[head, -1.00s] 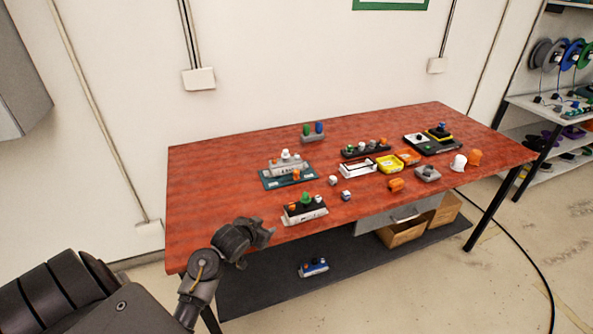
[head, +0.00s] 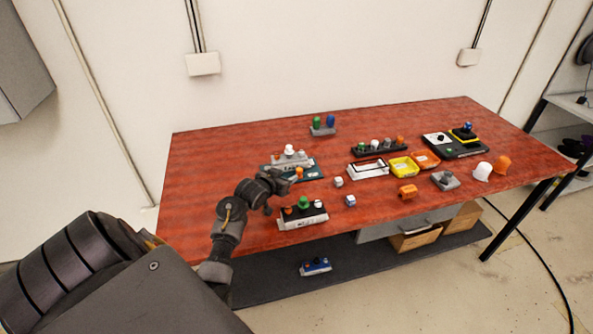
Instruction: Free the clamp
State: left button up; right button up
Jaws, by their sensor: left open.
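I cannot tell for sure which thing is the clamp. A grey fixture (head: 291,160) with a white knob stands on a dark teal plate (head: 312,170) at the left of the red table. An orange piece (head: 299,173) sits at its front. My left gripper (head: 282,190) is open over the table's front left part, just in front of the plate, and hides part of it. My right gripper is not in view.
Small cubes (head: 350,201), an orange cylinder (head: 408,192), a grey block (head: 446,180), a yellow tray (head: 404,167), an orange tray (head: 426,159) and a white tray (head: 368,171) lie to the right. The red table (head: 215,165) is bare at left. A blue block (head: 316,266) lies on the lower shelf.

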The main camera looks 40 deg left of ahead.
aim_at(299, 170)
pick_arm(q)
jog(key=x, duration=0.4)
jog(key=shift+w+d+f, duration=0.1)
jog(key=shift+x, duration=1.15)
jog(key=shift+w+f, duration=0.1)
jog(key=shift+w, duration=0.2)
jog(key=shift+w+a+f, duration=0.25)
jog(key=shift+w, duration=0.25)
grip_shut()
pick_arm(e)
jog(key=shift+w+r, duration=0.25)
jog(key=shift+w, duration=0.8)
